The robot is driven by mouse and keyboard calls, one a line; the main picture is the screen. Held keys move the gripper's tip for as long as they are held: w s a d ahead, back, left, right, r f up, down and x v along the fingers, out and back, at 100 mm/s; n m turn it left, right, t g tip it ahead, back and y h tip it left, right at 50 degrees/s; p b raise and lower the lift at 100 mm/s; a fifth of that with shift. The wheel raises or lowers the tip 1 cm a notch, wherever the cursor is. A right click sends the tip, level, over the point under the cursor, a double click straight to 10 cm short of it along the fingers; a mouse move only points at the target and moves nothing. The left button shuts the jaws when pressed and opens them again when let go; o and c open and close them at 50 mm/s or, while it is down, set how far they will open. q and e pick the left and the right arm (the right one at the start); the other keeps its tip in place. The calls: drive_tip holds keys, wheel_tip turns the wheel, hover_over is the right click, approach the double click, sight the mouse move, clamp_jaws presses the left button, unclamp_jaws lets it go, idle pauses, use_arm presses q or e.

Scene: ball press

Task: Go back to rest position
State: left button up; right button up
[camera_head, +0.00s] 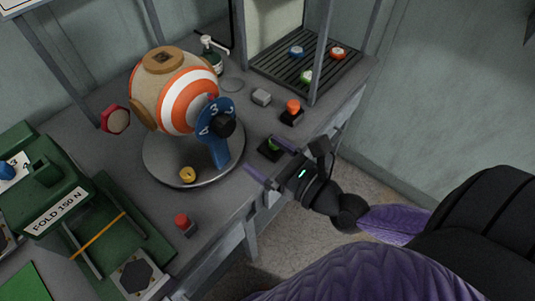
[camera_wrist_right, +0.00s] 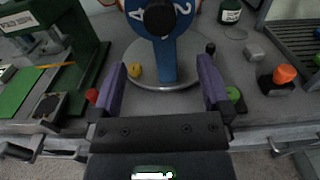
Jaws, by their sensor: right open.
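My right gripper (camera_head: 262,153) is open and empty at the front edge of the grey workbench (camera_head: 268,105). My left gripper is not in view.
A ball with orange and white rings (camera_head: 187,106) sits on a round grey base (camera_head: 160,172), with a blue numbered dial (camera_head: 217,150) in front. A green press (camera_head: 50,195) stands left. Red (camera_head: 184,222) and orange (camera_head: 292,107) buttons and a slatted rack (camera_head: 280,69) are nearby. Floor space is free at right.

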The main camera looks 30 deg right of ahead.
drive_tip(key=s+d+f+n+g+h, duration=0.2)
drive_tip(key=f+n, duration=0.4)
drive_tip(key=f, duration=0.2)
drive_tip(key=s+d+f+n+g+h, duration=0.1)
drive_tip(key=s+d+f+n+g, duration=0.1)
drive_tip(key=f+n, duration=0.45)
drive_tip(key=s+d+f+n+g+h, duration=0.25)
drive_tip(key=f+n, duration=0.25)
drive_tip(key=f, duration=0.4)
drive_tip(key=s+a+f+n+g, duration=0.1)
drive_tip(key=s+f+n+g, duration=0.2)
drive_tip(key=s, duration=0.4)
drive_tip(key=s+a+f+n+g, duration=0.2)
drive_tip(key=s+f+n+g, duration=0.1)
drive_tip(key=s+f+n, duration=0.3)
drive_tip(key=s+a+f+n+g, duration=0.2)
drive_tip(key=s+f+n+g, duration=0.2)
drive_tip(key=s+n, duration=0.4)
drive_tip(key=shift+s+f+h, duration=0.35)
drive_tip(key=shift+s+h, duration=0.1)
drive_tip(key=shift+s, duration=0.3)
